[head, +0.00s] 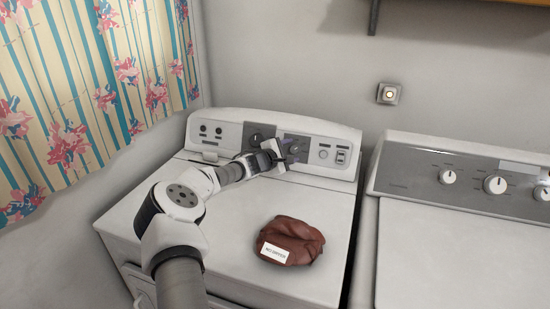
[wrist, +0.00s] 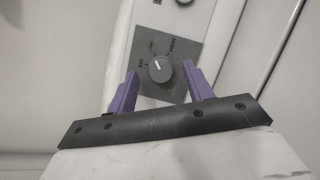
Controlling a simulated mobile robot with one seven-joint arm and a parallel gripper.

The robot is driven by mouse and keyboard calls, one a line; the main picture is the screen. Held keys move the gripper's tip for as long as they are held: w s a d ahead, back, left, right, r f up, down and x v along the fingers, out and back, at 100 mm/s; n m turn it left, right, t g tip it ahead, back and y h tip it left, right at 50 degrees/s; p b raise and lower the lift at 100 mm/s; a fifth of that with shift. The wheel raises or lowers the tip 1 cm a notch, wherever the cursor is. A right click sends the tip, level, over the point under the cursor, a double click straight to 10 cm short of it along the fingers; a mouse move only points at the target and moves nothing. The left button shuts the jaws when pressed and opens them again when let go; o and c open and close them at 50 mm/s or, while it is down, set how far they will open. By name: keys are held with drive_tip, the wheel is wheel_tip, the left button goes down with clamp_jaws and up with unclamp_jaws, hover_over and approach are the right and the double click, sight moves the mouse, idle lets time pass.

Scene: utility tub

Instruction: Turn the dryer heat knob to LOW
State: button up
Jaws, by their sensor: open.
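In the head view, my gripper (head: 283,156) is at the dryer's control panel (head: 230,135) and covers much of the knob area.
A brown cloth bag (head: 291,240) with a white label lies on the dryer top (head: 225,255). A washer (head: 460,240) with several white knobs stands to the right. A curtain (head: 90,90) hangs at left. A shelf (head: 490,4) is above.

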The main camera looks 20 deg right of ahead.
drive_tip(key=b+v, duration=0.3)
drive_tip(key=v, duration=0.9)
drive_tip(key=shift+s+a, duration=0.2)
drive_tip(key=shift+r, duration=0.15)
